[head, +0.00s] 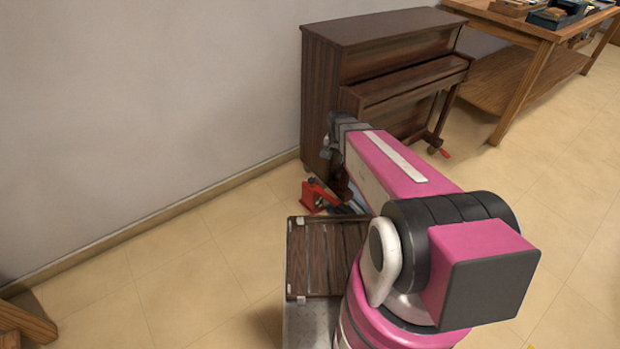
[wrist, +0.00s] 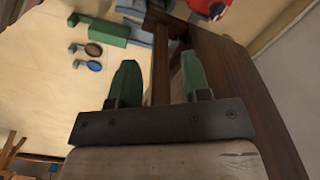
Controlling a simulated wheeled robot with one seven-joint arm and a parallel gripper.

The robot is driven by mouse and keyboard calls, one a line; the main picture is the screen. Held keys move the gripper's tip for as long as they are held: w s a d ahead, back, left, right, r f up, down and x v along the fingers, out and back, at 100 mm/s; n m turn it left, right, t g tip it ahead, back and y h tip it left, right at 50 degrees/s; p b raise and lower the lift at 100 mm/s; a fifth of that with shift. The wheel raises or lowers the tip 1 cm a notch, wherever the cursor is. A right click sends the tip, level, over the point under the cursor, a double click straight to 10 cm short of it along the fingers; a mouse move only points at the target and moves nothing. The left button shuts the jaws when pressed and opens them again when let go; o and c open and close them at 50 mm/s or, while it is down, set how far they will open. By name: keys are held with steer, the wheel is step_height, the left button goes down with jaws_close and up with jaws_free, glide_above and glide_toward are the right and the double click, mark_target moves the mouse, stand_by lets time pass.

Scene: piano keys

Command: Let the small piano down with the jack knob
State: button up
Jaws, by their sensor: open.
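The small piano (head: 365,58) is a dark brown upright standing against the wall in the head view. A red jack (head: 313,196) sits on the floor at its near left foot, partly hidden by my arm. A red part, probably of this jack, shows at the top of the wrist view (wrist: 208,9). I cannot make out its knob for certain. My gripper (wrist: 159,80) is open, with two green fingers apart and nothing held. A brown wooden piano post (wrist: 160,65) shows beyond the gap, and the piano's side panel lies to the right. My fingers are hidden in the head view.
A second red piece (head: 440,152) is by the piano's far front foot. A wooden workbench (head: 540,38) stands at the back right. In the wrist view, a green block (wrist: 100,29) and small pieces with brown and blue ovals lie at upper left.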

mark_target(312, 178)
steer(key=w+a+f+m, duration=0.3)
steer(key=w+a+f, duration=0.25)
steer(key=f, duration=0.25)
steer(key=w+a+f+m, duration=0.3)
steer(key=w+a+f, duration=0.1)
steer(key=w+f, duration=0.3)
steer(key=f, duration=1.1)
steer(key=shift+d, duration=0.2)
jaws_close()
